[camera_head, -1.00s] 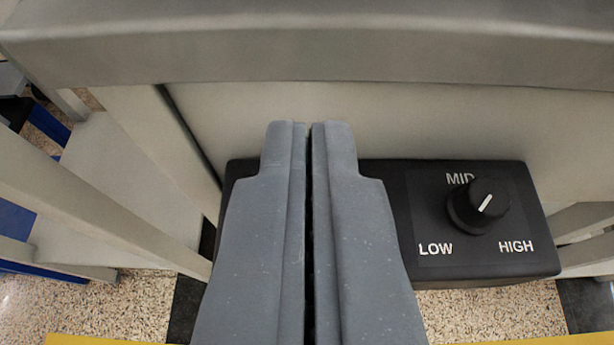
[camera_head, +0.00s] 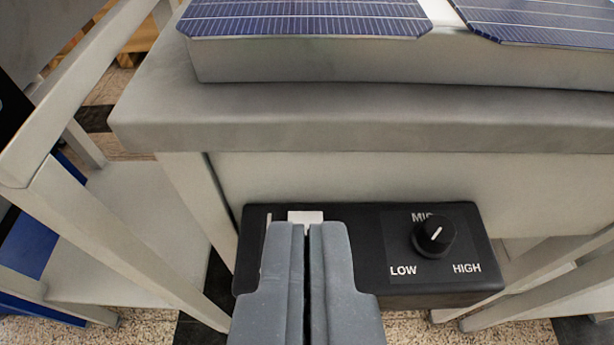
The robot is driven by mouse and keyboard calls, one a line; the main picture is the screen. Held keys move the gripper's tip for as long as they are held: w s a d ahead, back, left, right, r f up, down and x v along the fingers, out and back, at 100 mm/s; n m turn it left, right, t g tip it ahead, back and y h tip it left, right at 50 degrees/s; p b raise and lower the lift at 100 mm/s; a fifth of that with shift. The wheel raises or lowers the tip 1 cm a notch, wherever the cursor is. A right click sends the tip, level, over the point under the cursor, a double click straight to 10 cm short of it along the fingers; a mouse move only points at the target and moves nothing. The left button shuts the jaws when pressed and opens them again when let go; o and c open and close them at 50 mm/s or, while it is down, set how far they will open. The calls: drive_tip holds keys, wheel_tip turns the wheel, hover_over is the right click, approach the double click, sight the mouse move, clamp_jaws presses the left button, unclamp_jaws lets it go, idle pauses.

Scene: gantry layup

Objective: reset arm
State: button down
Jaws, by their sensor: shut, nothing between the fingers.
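My gripper (camera_head: 308,228) is at the bottom middle of the view. Its two grey fingers are together with only a thin dark gap, and nothing is between them. Its fingertips are in front of the left part of a black control box (camera_head: 360,285) and hide part of it; I cannot tell if they touch it. The box has a black knob (camera_head: 435,236) with a white pointer line tilted up and right. The labels MID, LOW and HIGH surround the knob. A small white patch (camera_head: 305,216) shows just above the fingertips.
The box is on the front of a grey table (camera_head: 360,115). Dark blue solar panels (camera_head: 305,18) lie on a raised slab (camera_head: 300,60) on top. Grey frame rails (camera_head: 110,225) stand at the left, and more (camera_head: 550,285) at the right. Speckled floor shows below.

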drive_tip(key=s+a+r+t+h, duration=0.1)
drive_tip(key=s+r, duration=0.2)
drive_tip(key=r, duration=1.4)
drive_tip(key=s+a+r, duration=0.1)
drive_tip(key=s+r, duration=0.3)
drive_tip(key=r, duration=1.3)
drive_tip(key=s+a+r, duration=0.2)
drive_tip(key=s+r, duration=0.9)
drive_tip(key=s+a+r+t+y+p, duration=0.1)
drive_tip(key=s+a+r, duration=0.1)
drive_tip(key=s+r, duration=0.9)
drive_tip(key=shift+a+r, duration=0.25)
drive_tip(key=shift+r, duration=0.3)
drive_tip(key=shift+s, duration=0.1)
